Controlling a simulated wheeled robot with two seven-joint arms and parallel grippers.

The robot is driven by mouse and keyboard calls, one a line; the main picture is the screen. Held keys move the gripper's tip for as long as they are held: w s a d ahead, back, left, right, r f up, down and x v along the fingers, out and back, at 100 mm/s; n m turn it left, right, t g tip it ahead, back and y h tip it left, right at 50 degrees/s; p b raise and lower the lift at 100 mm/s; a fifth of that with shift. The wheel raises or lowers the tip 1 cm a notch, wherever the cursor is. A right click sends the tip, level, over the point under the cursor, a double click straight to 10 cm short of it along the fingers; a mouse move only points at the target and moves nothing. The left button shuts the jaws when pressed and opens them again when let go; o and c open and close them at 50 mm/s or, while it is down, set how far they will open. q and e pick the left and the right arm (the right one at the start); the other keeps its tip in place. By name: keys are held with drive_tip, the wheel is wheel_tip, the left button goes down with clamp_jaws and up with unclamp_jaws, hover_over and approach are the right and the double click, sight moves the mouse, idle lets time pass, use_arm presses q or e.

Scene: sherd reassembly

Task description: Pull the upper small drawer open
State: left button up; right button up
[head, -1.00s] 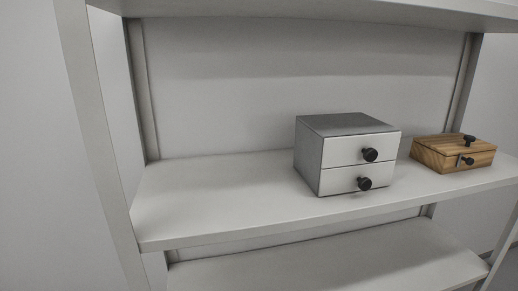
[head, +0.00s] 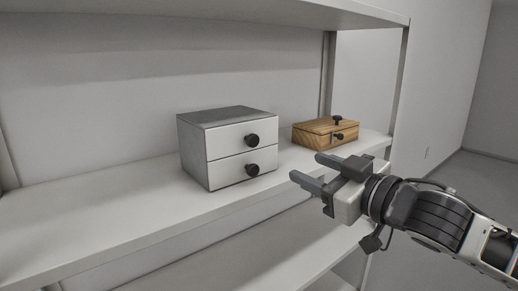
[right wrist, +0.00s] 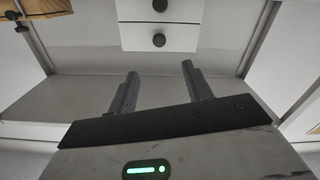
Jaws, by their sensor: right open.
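The small drawer unit (head: 193,155) is a grey box on the shelf with two white drawers, both shut. The upper drawer (head: 228,140) has a round black knob (head: 252,140). The lower drawer (head: 225,170) has a matching knob (head: 252,169). My right gripper (head: 306,170) is open and empty, in front of the shelf and to the right of the drawer unit, apart from the knobs. In the right wrist view my right gripper (right wrist: 160,80) shows two spread fingers, with the drawer fronts (right wrist: 183,37) beyond them. My left gripper is not in view.
A wooden box (head: 312,138) with black knobs stands right of the drawer unit. The shelf (head: 110,210) is bare to the left. Another shelf board (head: 270,12) runs above, and a post (head: 400,85) stands at the right.

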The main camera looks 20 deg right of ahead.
drive_tip(key=p, duration=0.4)
approach(254, 140)
drive_tip(key=x, duration=0.6)
drive_tip(key=shift+w+a, duration=0.1)
drive_tip(key=shift+w, duration=0.3)
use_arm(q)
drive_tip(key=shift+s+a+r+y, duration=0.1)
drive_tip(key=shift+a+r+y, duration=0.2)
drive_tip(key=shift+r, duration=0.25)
use_arm(e)
drive_tip(key=shift+w+a, duration=0.25)
drive_tip(key=shift+w, duration=0.4)
